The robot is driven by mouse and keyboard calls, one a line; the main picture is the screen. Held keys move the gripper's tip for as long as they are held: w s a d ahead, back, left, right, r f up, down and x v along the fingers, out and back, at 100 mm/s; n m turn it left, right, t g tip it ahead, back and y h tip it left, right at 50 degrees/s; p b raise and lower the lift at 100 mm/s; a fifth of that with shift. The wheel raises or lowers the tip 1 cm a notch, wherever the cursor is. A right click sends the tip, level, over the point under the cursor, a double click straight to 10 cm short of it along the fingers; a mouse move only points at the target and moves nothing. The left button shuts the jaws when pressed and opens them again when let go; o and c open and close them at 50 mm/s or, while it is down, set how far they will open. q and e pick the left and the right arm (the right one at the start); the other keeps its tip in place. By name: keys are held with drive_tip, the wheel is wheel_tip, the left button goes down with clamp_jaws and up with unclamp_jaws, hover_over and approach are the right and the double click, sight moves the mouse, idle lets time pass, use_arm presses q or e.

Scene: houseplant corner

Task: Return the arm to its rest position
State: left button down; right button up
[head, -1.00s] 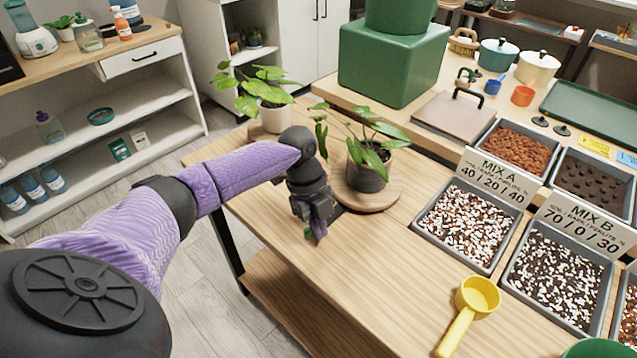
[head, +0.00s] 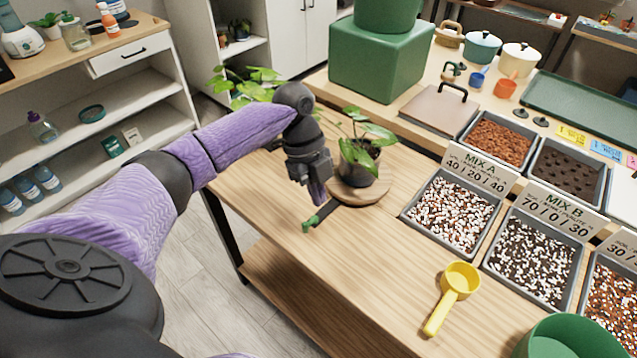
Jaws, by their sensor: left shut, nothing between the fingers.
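My left arm comes in from the left, and its gripper (head: 318,193) points down over the wooden table (head: 345,265). The gripper is shut with nothing held. Just below its fingertips a dark, slim tool with a green end (head: 319,216) lies on the table, touching or close to the round wooden board (head: 372,193). A potted plant in a dark pot (head: 357,163) stands on that board, just right of the gripper. My right gripper is out of view.
Behind my wrist is another leafy plant (head: 245,85). To the right are soil-mix trays (head: 450,212), a yellow scoop (head: 453,292) and a green container (head: 568,340). A green block (head: 380,65) stands at the back. The table's near-left part is clear.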

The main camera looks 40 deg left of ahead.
use_arm(q)
drive_tip(key=s+d+f, duration=0.2)
drive_tip(key=s+d+f+n, duration=0.1)
drive_tip(key=s+d+f, duration=0.1)
drive_tip(key=d+f, duration=0.1)
drive_tip(key=s+d+f+n+y, duration=0.1)
drive_tip(key=s+d+f, duration=0.1)
drive_tip(key=d, duration=0.1)
drive_tip(key=shift+d+f, duration=0.2)
drive_tip(key=shift+f, duration=0.1)
drive_tip(key=s+d+f+n+t, duration=0.1)
drive_tip(key=s+d+f+n, duration=0.1)
drive_tip(key=s+d+n, duration=0.25)
drive_tip(key=s+a+r+n+t+y, duration=0.2)
drive_tip(key=s+r+n+t+y, duration=0.1)
drive_tip(key=s+n, duration=0.85)
wheel_tip(320, 180, down, 16)
drive_tip(key=f+g, duration=0.1)
drive_tip(key=g, duration=0.1)
drive_tip(key=s+a+f, duration=0.3)
drive_tip(key=s+f, duration=0.8)
drive_tip(key=s, duration=0.3)
drive_tip(key=shift+a+f+g, duration=0.15)
drive_tip(key=shift+a+g, duration=0.25)
drive_tip(key=shift+s, duration=0.1)
